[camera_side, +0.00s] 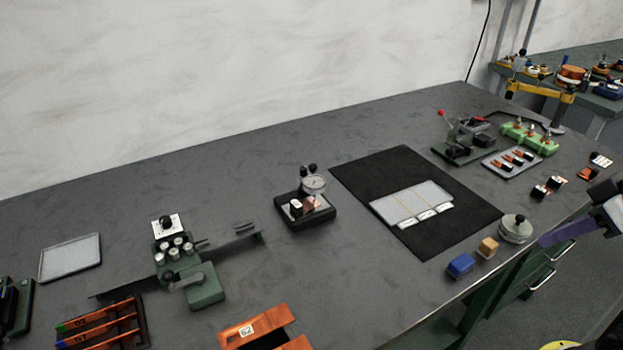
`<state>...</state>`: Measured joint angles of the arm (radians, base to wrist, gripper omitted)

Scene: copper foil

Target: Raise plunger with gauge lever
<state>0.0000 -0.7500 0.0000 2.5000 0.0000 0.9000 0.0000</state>
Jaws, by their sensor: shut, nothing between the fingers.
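The gauge (314,184) has a round pale dial and stands on a black base (318,218) near the middle of the bench. Black knobs (308,169) show at its top; one appears to be the lever, but I cannot tell which. The plunger is too small to make out below the dial. A copper-coloured piece (311,202) and a small white-marked block (296,207) lie on the base under the dial.
A black mat (375,170) with a pale labelled sheet lies right of the gauge. A blue block (460,265), a tan block (487,247) and a round metal weight (515,229) stand near the front edge. A green fixture (205,287) is at left. Bench around the gauge is clear.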

